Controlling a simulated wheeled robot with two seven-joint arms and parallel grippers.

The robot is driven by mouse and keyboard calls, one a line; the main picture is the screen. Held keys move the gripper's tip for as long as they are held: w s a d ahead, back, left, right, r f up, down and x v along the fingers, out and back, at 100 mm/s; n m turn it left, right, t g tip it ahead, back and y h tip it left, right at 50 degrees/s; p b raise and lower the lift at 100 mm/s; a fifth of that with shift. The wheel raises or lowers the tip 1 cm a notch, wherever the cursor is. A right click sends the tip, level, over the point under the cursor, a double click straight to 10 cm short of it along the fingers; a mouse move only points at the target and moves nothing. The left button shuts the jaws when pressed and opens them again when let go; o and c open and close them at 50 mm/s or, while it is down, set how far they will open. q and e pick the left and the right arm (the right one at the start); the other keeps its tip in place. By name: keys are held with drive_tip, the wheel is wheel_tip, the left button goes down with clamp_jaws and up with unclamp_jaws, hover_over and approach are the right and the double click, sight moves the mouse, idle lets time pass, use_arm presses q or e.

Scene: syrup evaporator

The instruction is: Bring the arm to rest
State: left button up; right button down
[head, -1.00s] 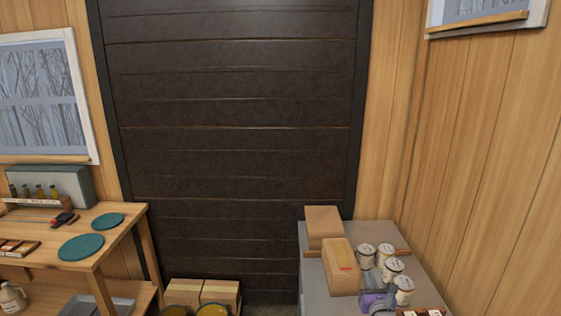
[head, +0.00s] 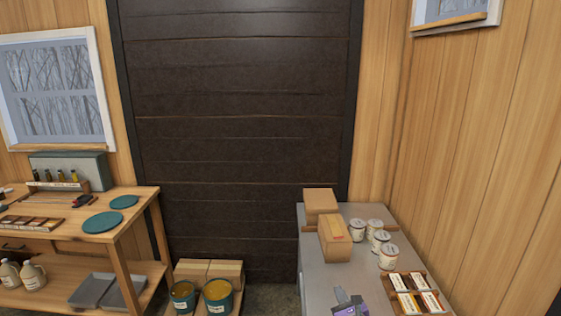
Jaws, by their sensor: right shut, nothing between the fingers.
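My right gripper (head: 347,302) shows small at the bottom edge of the head view, a purple and grey shape over the near part of the grey counter. It is shut and empty. Most of it and the rest of its arm lie below the picture. It appears apart from the cans and boxes. My left gripper and arm are not in view.
The grey counter (head: 366,265) bears two cardboard boxes (head: 335,238), several white cans (head: 388,257) and a tray of small packets (head: 415,295). A wooden bench (head: 138,205) with teal discs stands left. Teal buckets (head: 217,297) and cartons stand low between. A dark slatted door is behind.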

drive_tip(key=s+a+f+n+g+y+b, duration=0.2)
drive_tip(key=s+a+f+n+g+b, duration=0.15)
drive_tip(key=s+a+f+n, duration=0.65)
drive_tip(key=s+a+f+n+g+y+b, duration=0.3)
drive_tip(key=s+a+f+n+g, duration=0.35)
drive_tip(key=f, duration=0.65)
drive_tip(key=s+d+f+n+g+h+b, duration=0.1)
drive_tip(key=s+d+f+n+g+b, duration=0.1)
drive_tip(key=s+f+n, duration=0.2)
drive_tip(key=s+d+f+n+g+h+b, duration=0.1)
drive_tip(key=s+d+f+n+g+b, duration=0.1)
drive_tip(key=s+f, duration=0.6)
drive_tip(key=s+d+f+n+g+h+b, duration=0.1)
drive_tip(key=s+f+n, duration=0.4)
drive_tip(key=s, duration=0.7)
drive_tip(key=d+f+g+b, duration=0.1)
drive_tip(key=d+b, duration=0.1)
drive_tip(key=shift+s+d+f+n+h+b, duration=0.2)
drive_tip(key=shift+s+d+n+h+b, duration=0.1)
drive_tip(key=shift+d+n+h, duration=0.1)
